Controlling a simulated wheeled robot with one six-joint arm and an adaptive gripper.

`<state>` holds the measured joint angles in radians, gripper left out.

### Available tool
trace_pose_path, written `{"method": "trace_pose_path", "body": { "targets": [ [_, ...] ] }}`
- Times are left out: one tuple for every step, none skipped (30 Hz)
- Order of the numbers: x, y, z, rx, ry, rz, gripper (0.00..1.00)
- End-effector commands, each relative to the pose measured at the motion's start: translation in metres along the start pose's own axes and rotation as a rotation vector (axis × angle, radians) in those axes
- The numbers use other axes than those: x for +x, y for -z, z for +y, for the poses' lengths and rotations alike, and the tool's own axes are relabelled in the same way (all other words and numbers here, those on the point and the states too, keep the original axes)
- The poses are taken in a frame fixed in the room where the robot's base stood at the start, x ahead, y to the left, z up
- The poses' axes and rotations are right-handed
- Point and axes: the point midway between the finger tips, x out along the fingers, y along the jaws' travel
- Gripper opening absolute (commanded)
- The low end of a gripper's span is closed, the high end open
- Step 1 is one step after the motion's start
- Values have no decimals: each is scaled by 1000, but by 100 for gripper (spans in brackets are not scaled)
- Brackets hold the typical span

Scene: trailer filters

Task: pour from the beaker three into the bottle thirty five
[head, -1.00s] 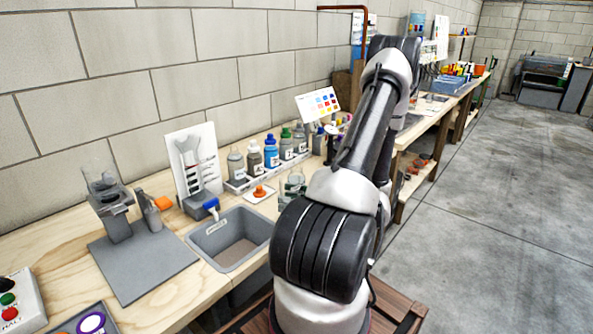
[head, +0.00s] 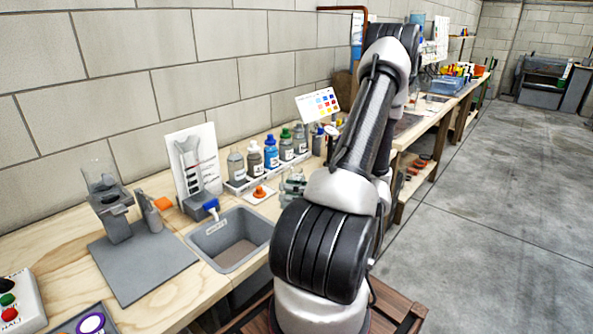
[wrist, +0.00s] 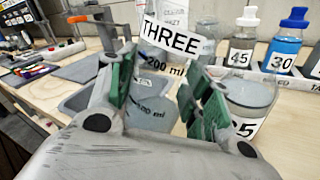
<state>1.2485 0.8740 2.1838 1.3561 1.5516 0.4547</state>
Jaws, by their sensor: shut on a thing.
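The beaker three (wrist: 150,88) is clear, with a white THREE label and a 200 ml mark. My gripper (wrist: 158,90) is shut on it, with green-padded fingers on either side. The bottle thirty five (wrist: 250,95) stands just right of the right finger in the wrist view. It is a clear, wide vessel with greyish contents, and its label is partly hidden by the finger. I cannot tell whether the beaker touches it or how far the beaker is tilted. In the head view my arm hides much of this area.
Bottles 45 (wrist: 240,45) and 30 (wrist: 286,42) stand in a white tray behind. An orange stopper (head: 259,191) lies on a white card near the grey sink (head: 222,229). A grey stand (head: 117,215) is at the left. The wooden bench front is fairly clear.

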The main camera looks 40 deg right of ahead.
Motion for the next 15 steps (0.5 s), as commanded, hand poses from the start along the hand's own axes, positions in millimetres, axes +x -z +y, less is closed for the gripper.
{"method": "trace_pose_path", "body": {
  "targets": [
    [0, -2, -1, 19, 0, 3, 15],
    [0, -4, -1, 33, 0, 4, 15],
    [0, -5, -2, 53, 0, 6, 15],
    [0, -6, -2, 69, 0, 7, 15],
    [0, -7, -3, 83, 0, 9, 15],
    [0, -8, -4, 103, 0, 11, 15],
    [0, -9, -4, 119, 0, 12, 15],
    [0, -11, -4, 133, 0, 14, 15],
    [0, -16, -4, 151, 0, 16, 15],
    [0, -18, -4, 166, 0, 17, 15],
    [0, -21, -4, 182, 0, 19, 15],
    [0, -24, -4, 202, 0, 21, 15],
    [0, -27, -4, 216, 0, 22, 15],
    [0, -30, -4, 231, 0, 24, 15],
    [0, -33, -4, 251, 0, 25, 15]
  ]
}}
